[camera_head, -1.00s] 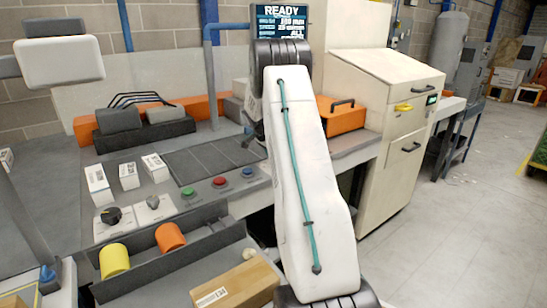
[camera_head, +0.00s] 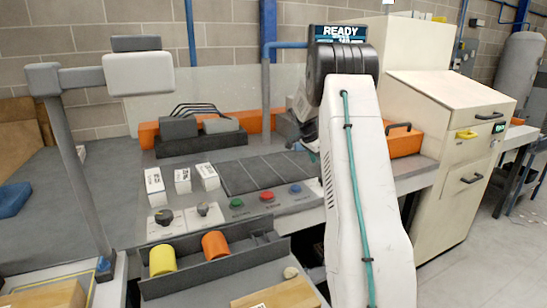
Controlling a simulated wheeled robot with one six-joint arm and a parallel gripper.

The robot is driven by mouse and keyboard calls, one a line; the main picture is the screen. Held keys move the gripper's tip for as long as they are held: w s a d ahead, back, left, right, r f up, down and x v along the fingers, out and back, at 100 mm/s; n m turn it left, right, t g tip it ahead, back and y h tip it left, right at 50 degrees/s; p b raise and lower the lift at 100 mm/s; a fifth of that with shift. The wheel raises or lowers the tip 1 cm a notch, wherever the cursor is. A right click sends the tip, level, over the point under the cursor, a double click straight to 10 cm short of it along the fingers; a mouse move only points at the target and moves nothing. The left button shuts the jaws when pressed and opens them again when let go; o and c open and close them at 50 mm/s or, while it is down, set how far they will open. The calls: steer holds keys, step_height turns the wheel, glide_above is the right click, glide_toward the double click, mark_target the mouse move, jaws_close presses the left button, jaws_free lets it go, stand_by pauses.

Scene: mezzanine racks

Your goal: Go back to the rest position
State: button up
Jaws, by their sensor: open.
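My white arm with a teal cable rises on the right of the head view, its dark elbow joint in front of the display. The far part of the arm folds down behind it. My gripper (camera_head: 311,143) shows only in part there, small and dark, left of the upright link and above the right end of the console. It is open, and I see nothing held in it. Its fingertips are mostly hidden by my arm.
A grey console (camera_head: 265,172) holds small white boxes (camera_head: 182,180), knobs and coloured buttons. A trough (camera_head: 190,281) holds a yellow cylinder (camera_head: 162,259) and an orange cylinder (camera_head: 215,245). A cream cabinet (camera_head: 450,150) stands right; a lamp post (camera_head: 75,170) left. Open floor lies at far right.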

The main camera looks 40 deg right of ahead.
steer(key=s+a+f+n, duration=0.1)
steer(key=s+a+n, duration=0.1)
steer(key=s+a+f+n+g+y, duration=0.1)
steer(key=n, duration=0.1)
steer(key=shift+s+a+f, duration=0.1)
steer(key=shift+a+f, duration=0.2)
steer(key=shift+a, duration=0.1)
steer(key=s+a+r+n+y, duration=0.1)
steer(key=s+a+r+n, duration=0.25)
steer(key=a, duration=0.55)
steer(key=s+a+r+n+y, duration=0.1)
steer(key=s+a+r+n, duration=0.25)
steer(key=a, duration=0.65)
steer(key=s+a+r+n, duration=0.3)
steer(key=s+a+r, duration=0.1)
steer(key=a, duration=0.5)
steer(key=s+a+r+n+t, duration=0.1)
steer(key=s+a+n, duration=0.3)
steer(key=s+a, duration=0.4)
steer(key=s+a+r+n+t+y, duration=0.1)
steer(key=s+a+r+n+t, duration=0.1)
steer(key=s+a, duration=0.7)
steer(key=a+n, duration=0.1)
steer(key=a, duration=0.1)
steer(key=shift+a+n+t, duration=0.3)
steer(key=shift+n+t, duration=0.1)
